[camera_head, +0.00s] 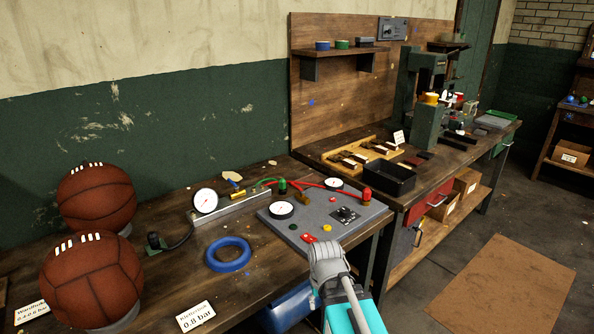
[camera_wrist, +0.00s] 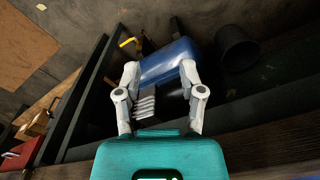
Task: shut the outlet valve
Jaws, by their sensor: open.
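On the bench in the camera_head view, a metal bar (camera_head: 232,208) carries fittings with a small blue lever (camera_head: 234,184). A brass fitting (camera_head: 239,193) sits by it, joined to red and green hoses. In the wrist view a yellow lever (camera_wrist: 127,42) shows beside a blue tank (camera_wrist: 168,61) below the bench; the tank also shows in the camera_head view (camera_head: 290,308). I cannot tell which lever is the outlet valve. My gripper (camera_wrist: 158,68) is open, its fingers spread over the tank with nothing held. Its fingertips are not clear in the camera_head view.
Two brown leather balls (camera_head: 97,195) (camera_head: 92,279) stand at the bench's left. A blue ring (camera_head: 228,254) and a grey panel (camera_head: 322,222) with gauges and a red knob (camera_head: 367,194) lie nearer my arm. A dark bin (camera_wrist: 237,48) stands by the tank.

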